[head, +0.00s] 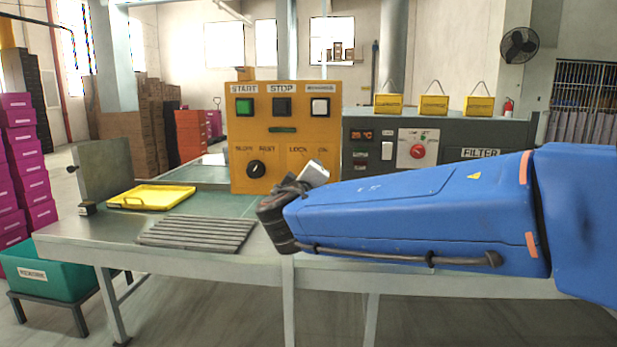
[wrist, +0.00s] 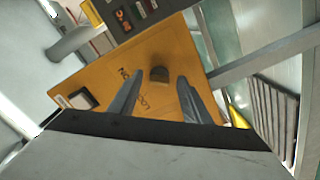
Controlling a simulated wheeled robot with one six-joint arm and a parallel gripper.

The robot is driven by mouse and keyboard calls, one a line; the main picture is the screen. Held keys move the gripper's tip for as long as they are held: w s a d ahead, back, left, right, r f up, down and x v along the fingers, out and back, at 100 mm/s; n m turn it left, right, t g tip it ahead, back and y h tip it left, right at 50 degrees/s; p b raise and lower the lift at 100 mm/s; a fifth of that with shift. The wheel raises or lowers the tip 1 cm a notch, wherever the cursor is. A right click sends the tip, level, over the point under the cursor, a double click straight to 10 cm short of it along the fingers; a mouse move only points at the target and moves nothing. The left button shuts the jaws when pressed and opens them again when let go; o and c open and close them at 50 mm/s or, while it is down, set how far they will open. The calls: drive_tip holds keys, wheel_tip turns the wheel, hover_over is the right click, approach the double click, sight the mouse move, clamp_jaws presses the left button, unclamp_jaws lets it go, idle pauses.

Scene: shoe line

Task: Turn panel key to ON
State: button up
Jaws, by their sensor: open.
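The yellow control panel (head: 237,134) stands on the bench in the head view, with SLOW/FAST and LOCK/ON labels on its lower half. The panel key (wrist: 159,75) shows in the wrist view as a small dark piece on the yellow face, beside the LOCK and ON lettering. I cannot tell which label it points to. In the head view the key is hidden behind my arm's end. My gripper (wrist: 160,84) is open, with one finger on each side of the key in the picture. Contact with the key cannot be told.
A black SLOW/FAST knob (head: 256,169) sits left of the LOCK/ON area. Green, black and white buttons line the panel's top. A grey filter machine (head: 480,134) stands to the right. A yellow tray (head: 152,196) and a ribbed grey mat (head: 196,233) lie on the bench at left.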

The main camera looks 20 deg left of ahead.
drive_tip(key=v, duration=1.7)
drive_tip(key=shift+s, duration=0.15)
